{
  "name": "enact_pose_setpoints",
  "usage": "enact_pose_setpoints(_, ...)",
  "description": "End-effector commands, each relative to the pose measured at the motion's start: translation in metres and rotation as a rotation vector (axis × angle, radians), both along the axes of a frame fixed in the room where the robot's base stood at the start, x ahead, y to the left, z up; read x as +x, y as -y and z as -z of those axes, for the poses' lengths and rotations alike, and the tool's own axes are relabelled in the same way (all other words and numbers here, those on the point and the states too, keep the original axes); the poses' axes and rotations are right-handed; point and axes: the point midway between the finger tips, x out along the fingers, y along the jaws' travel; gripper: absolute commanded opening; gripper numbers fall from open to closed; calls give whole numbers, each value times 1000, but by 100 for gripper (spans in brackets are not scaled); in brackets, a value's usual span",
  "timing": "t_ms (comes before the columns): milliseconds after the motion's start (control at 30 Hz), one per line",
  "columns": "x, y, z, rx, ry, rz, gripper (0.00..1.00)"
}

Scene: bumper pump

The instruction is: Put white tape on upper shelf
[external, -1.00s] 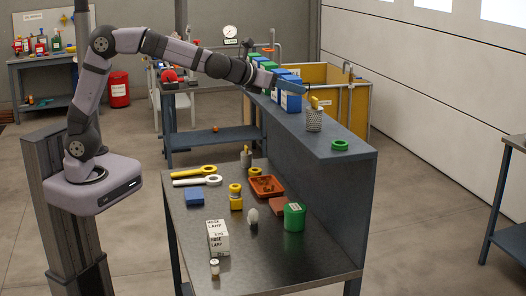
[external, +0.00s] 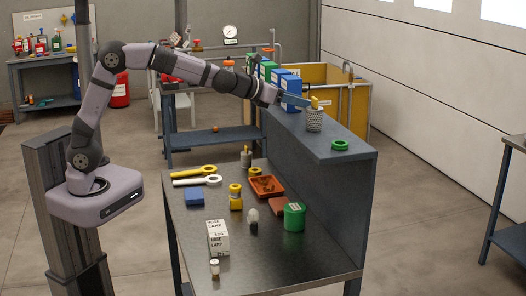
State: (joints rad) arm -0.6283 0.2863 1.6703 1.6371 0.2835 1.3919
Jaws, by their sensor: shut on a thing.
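What the jaws hold is too small and hidden to make out. A green tape roll (external: 340,145) lies flat on the upper shelf, nearer the camera than the cup.
Blue and green bins (external: 290,86) stand at the shelf's far end, close to my arm. Below, the bench (external: 270,262) holds wrenches, a lamp box (external: 218,238), an orange tray (external: 266,186) and a green can (external: 294,217). The shelf around the green roll is clear.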

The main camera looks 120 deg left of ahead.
Motion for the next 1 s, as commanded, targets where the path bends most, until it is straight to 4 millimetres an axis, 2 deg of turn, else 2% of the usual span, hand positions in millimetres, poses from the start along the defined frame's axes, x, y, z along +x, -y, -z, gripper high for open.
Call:
enact_pose_setpoints(233,0,0,7,0,0,-1,21)
enact_pose_setpoints(533,0,0,40,1,-1,-1,21)
enact_pose_setpoints(1000,0,0,45,1,1,0,21)
